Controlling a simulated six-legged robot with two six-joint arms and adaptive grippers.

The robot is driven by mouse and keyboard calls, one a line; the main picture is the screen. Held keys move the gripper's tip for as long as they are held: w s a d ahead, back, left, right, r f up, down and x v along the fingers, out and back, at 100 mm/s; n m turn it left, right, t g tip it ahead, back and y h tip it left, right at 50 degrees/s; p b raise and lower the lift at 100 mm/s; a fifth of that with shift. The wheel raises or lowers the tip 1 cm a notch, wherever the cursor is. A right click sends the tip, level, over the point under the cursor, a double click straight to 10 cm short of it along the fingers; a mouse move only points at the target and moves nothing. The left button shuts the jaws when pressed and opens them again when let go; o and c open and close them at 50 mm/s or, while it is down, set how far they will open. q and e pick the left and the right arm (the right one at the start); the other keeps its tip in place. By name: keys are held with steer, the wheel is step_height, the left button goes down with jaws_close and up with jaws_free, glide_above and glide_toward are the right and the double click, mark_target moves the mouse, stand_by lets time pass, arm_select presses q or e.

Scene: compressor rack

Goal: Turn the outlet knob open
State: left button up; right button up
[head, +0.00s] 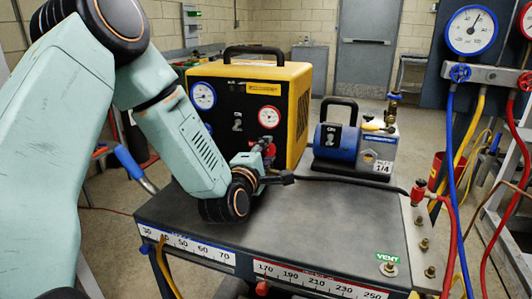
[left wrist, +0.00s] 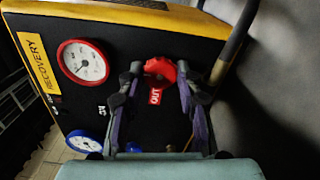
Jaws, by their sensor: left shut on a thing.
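The outlet knob (left wrist: 161,69) is red and sits on the black front panel of the yellow recovery machine (head: 285,73), with a red OUT label (left wrist: 155,96) beside it. My left gripper (left wrist: 160,75) has one finger on each side of the knob and is shut on it. In the head view the left gripper (head: 266,153) reaches the panel's lower right, where a little red of the knob shows and the fingers hide part of it. How far the knob is turned cannot be told. My right gripper is not in view.
A blue-rimmed gauge (head: 203,95) and a red-rimmed gauge (head: 269,116) are on the panel. A blue vacuum pump (head: 335,142) stands to the right, with a black hose (head: 350,181) in front. The dark bench top (head: 310,225) is mostly clear at the front.

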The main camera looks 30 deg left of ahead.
arm_select(q)
steer(key=o, duration=1.2)
steer(key=shift+c, duration=0.2)
steer(key=v, duration=0.7)
steer(key=shift+s, duration=0.2)
